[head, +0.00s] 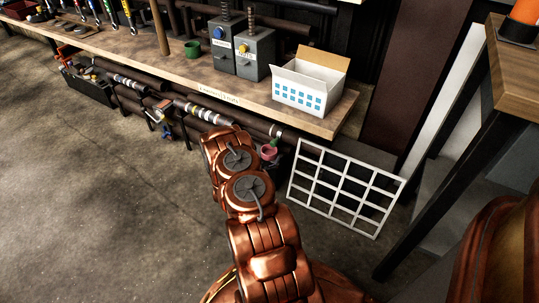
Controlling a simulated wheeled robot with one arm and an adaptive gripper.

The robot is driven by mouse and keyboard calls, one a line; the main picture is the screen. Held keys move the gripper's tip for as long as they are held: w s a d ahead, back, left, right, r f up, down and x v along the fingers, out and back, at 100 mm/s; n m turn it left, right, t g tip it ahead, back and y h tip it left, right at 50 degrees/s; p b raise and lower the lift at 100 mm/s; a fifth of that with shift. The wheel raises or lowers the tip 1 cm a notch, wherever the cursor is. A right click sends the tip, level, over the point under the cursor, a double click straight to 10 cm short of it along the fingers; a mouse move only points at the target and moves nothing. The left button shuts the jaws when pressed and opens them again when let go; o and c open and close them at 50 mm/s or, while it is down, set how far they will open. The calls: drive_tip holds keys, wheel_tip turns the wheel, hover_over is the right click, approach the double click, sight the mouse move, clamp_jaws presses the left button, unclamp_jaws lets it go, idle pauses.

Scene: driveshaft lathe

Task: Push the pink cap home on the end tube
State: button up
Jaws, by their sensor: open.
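A small pink piece (268,152), which looks like the pink cap, shows under the bench's right part, just right of my copper arm. A bit of green and something dark sit close against it. I cannot tell whether it is seated on a tube end. Long dark tubes with pale bands (208,116) run below the bench top, and their right stretch passes behind my arm. My arm reaches up the middle of the picture toward that spot. Its links hide my gripper, so its fingers and any contact with the cap are not visible.
The wooden bench (150,68) carries two grey boxes with springs (222,50), a green cup (192,48) and an open white carton (308,85). A white grid rack (345,190) stands right of my arm. A wooden table (520,60) stands at right. The floor at left is clear.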

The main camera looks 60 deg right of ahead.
sight(269, 154)
drive_tip(key=shift+b+x, duration=0.9)
drive_tip(key=shift+x, duration=1.1)
drive_tip(key=shift+w, duration=0.1)
drive_tip(key=c, duration=0.8)
drive_tip(key=shift+c, duration=0.2)
